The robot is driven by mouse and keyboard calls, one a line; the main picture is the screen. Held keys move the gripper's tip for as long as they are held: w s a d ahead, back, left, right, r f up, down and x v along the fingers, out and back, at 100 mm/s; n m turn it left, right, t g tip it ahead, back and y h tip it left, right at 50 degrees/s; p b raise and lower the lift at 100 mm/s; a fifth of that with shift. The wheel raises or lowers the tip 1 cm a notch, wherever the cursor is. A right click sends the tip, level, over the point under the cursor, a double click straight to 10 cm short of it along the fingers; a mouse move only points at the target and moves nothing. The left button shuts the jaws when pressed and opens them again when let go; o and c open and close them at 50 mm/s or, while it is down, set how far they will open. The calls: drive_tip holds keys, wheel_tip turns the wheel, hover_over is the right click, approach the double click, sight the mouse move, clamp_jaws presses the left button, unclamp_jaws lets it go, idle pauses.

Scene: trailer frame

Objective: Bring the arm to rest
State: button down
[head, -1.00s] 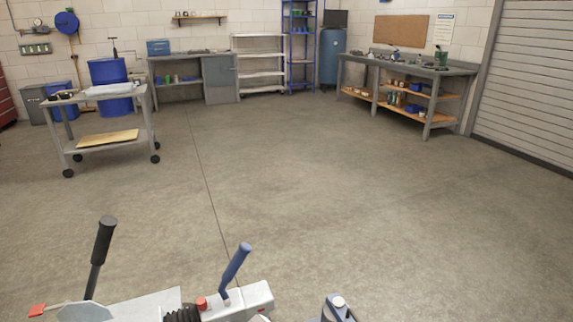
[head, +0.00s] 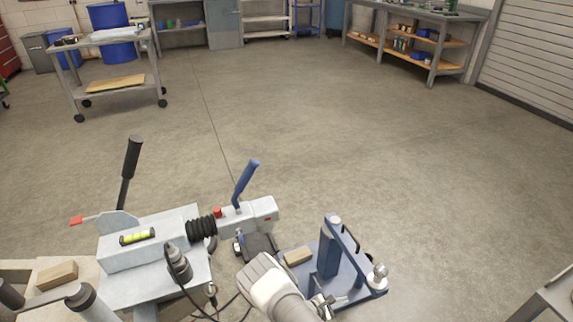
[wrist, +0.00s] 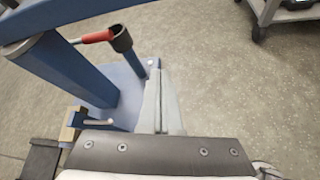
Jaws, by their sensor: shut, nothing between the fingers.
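My gripper (wrist: 157,78) shows in the wrist view with its two grey fingers shut together and nothing between them. Its fingers lie in front of a blue stand (wrist: 92,76) with a blue base. The same blue stand (head: 329,250) is in the head view, at the lower middle right. My white arm (head: 272,286) reaches in from the bottom beside it, and the fingers are not clear in that view. I cannot tell whether the fingers touch the stand.
A grey trailer coupling (head: 155,262) with a black-gripped lever and a blue handle (head: 246,183) fills the lower left. A wooden block (head: 57,275) lies left of it. A wheeled cart (head: 108,66) stands farther back. A table corner (head: 553,298) is at lower right. The middle floor is clear.

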wheel_tip(320, 180, up, 36)
drive_tip(key=w+m+g+y, duration=0.25)
drive_tip(key=m+g, duration=0.25)
drive_tip(key=m, duration=0.7)
drive_tip(key=s+a+r+m+t+y, duration=0.1)
drive_tip(key=s+r+m+y, duration=0.2)
drive_tip(key=s+r, duration=0.75)
drive_tip(key=s+a+r+m+t+y, duration=0.1)
drive_tip(key=s+r+m+y, duration=0.25)
drive_tip(key=s+r, duration=0.7)
drive_tip(key=s+a+r+m+t+y, duration=0.1)
drive_tip(key=s+a+r+m+t, duration=0.15)
drive_tip(key=s+r, duration=0.35)
wheel_tip(320, 180, up, 22)
drive_tip(key=p, duration=2.2)
drive_tip(key=shift+w+a+n+p, duration=0.25)
drive_tip(key=shift+n+p, duration=0.1)
drive_tip(key=shift+n, duration=0.05)
